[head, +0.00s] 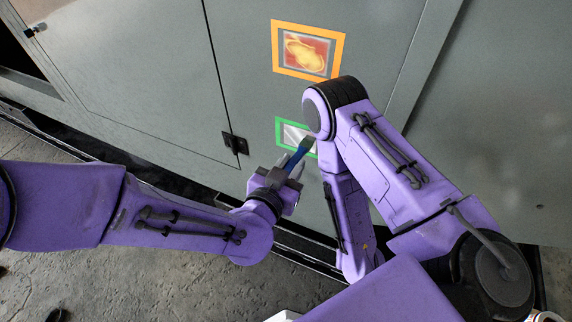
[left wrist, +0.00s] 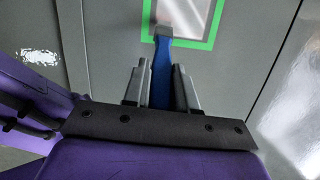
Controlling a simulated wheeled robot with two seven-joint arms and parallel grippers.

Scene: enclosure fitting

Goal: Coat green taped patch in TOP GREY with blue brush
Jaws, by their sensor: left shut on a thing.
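The green taped patch (head: 280,128) is on the grey enclosure wall, a green tape frame around a pale, shiny area. My right arm hides its right part in the head view. My left gripper (head: 289,170) is shut on the blue brush (head: 296,158), held by its handle with the bristle end toward the patch. In the left wrist view, the blue brush (left wrist: 162,78) lies between the fingers, and its grey head overlaps the lower edge of the green tape (left wrist: 204,44). I cannot tell whether the bristles touch the surface. My right gripper does not show.
An orange taped patch (head: 275,47) with red and yellow inside is above the green one on the same wall. A black latch (head: 235,143) sticks out at the door seam. A partly hidden can (head: 543,316) is at the lower right corner. Concrete floor lies at lower left.

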